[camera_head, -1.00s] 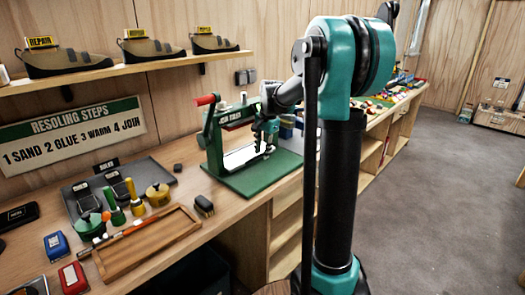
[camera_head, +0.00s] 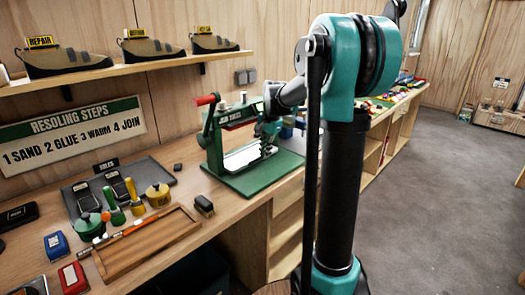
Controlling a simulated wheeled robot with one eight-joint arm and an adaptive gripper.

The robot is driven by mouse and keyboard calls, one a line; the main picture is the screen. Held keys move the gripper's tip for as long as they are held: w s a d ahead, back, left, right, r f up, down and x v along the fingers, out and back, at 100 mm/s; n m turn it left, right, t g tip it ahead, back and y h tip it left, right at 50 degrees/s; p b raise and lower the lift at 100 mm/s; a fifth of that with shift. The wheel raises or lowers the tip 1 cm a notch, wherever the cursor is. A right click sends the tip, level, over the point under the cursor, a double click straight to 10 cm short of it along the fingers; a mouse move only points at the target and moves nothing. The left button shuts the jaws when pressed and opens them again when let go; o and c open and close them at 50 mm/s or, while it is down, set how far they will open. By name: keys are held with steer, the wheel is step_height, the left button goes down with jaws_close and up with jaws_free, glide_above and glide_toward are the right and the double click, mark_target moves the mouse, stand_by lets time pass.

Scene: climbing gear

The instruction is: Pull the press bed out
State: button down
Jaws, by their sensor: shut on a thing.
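The green sole press (camera_head: 212,140) stands on a green base (camera_head: 262,177) on the workbench, with a red-ended lever (camera_head: 207,100) at its upper left. The press bed (camera_head: 240,158) is a pale flat plate low in the press frame. My gripper (camera_head: 267,151) is at the right, front side of the press, close to the bed's right end. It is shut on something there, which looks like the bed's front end. The fingertips are small and dark, so the exact grip is hard to see.
A wooden tray (camera_head: 125,261), a brush (camera_head: 204,205) and several pots and tools lie left of the press. Repair shoes stand on the shelf (camera_head: 120,77) above. My arm column hides part of the bench. Grey floor (camera_head: 430,190) is open at right.

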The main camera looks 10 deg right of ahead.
steer(key=s+d, duration=0.8)
steer(key=s, duration=0.2)
steer(key=shift+s, duration=0.4)
steer(key=c, duration=1.6)
jaws_free()
steer(key=r, duration=0.4)
steer(key=s+d+r, duration=0.1)
steer(key=r, duration=0.3)
steer(key=s+r, duration=0.1)
steer(key=r, duration=0.3)
steer(key=shift+d, duration=0.15)
steer(key=shift+f, duration=0.1)
